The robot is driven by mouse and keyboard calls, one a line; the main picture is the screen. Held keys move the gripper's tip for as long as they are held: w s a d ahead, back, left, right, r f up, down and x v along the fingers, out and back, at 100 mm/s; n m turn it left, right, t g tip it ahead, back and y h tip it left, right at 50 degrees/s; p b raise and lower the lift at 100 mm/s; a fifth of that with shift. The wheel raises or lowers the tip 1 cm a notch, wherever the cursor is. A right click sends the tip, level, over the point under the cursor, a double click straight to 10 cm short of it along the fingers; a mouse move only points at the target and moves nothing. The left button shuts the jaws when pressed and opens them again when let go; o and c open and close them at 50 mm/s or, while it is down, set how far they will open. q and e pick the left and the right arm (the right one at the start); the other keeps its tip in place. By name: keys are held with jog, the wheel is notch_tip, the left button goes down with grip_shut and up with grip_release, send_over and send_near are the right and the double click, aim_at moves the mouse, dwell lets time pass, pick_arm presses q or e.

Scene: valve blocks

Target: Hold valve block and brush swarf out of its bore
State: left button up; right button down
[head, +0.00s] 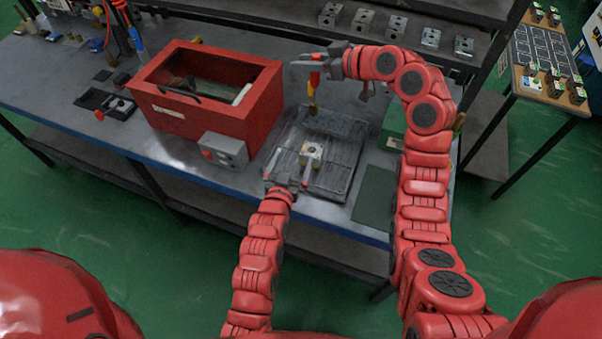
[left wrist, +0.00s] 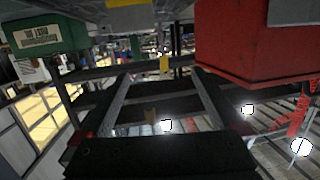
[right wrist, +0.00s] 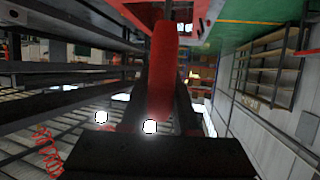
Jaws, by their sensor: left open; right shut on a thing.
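The valve block (head: 312,150), a small pale metal block with a dark bore in its top, sits upright on the grey ribbed tray (head: 343,176). My left gripper (head: 290,170) is open, low over the tray at the near left of the block. Its right finger reaches close to the block; I cannot tell whether they touch. Its spread fingers (left wrist: 162,98) show empty in the left wrist view. My right gripper (head: 314,68) is shut on the brush (head: 315,79), which hangs beyond and above the block. Its red handle (right wrist: 163,75) fills the right wrist view's middle.
A red open-topped box (head: 168,118) with a window stands left of the tray. A grey switch box (head: 224,150) is in front of it. A green box (head: 391,125) and a dark green mat (head: 374,198) lie right. Several metal blocks line the shelf (head: 445,55) behind.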

pick_arm(q)
notch_tip(320, 180, down, 4)
jog(key=s+d+g, duration=0.1)
jog(key=d+g, duration=0.2)
jog(key=shift+m+h, duration=0.3)
jog(key=shift+m, duration=0.1)
jog(key=x, duration=1.1)
jog(key=shift+w+a, duration=0.2)
jog(key=shift+c, duration=0.3)
grip_shut()
pick_arm(e)
notch_tip(320, 180, down, 14)
jog(key=m+t+h, duration=0.2)
jog(key=m+t, duration=0.1)
jog(key=shift+w+d+r, duration=0.2)
jog(key=shift+d+r, duration=0.05)
